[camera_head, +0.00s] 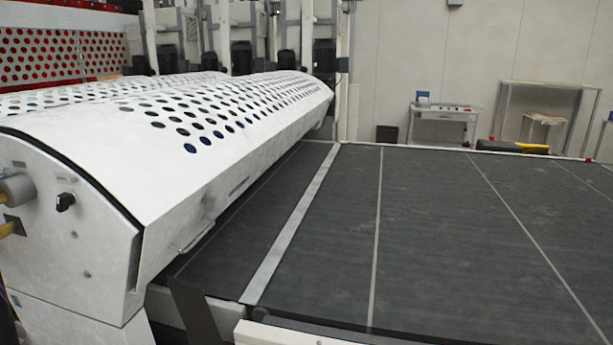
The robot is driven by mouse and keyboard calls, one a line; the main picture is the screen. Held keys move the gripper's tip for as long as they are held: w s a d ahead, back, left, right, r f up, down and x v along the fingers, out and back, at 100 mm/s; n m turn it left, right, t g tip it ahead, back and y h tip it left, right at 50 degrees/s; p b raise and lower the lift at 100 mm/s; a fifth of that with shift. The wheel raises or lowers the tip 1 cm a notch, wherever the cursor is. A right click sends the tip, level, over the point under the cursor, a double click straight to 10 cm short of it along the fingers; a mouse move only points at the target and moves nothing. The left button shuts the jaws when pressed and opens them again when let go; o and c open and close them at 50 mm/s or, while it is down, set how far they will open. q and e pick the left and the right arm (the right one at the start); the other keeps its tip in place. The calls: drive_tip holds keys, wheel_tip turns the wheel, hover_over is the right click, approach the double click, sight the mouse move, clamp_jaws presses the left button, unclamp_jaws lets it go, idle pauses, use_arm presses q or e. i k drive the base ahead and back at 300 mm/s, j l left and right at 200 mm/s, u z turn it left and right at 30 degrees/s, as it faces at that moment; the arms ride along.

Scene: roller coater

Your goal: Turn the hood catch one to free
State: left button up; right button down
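A small black knob (65,201) sits on the white end panel (85,235) of the roller coater at the left; it looks like a turn catch, but I cannot read a label by it. Its grip is seen at an angle, so I cannot tell its exact setting. The white perforated hood (170,165) is down over the rollers. A thin handle (198,238) is on the hood's lower front edge.
A wide dark conveyor bed (450,230) fills the right side and is bare.

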sight(209, 202)
drive_tip(key=i+j+u, duration=0.1)
drive_tip(key=i, duration=0.4)
drive_tip(key=i+j+u, duration=0.1)
drive_tip(key=i, duration=0.35)
drive_tip(key=k+u, duration=0.15)
drive_tip(key=u, duration=0.2)
drive_tip(key=i+j, duration=0.05)
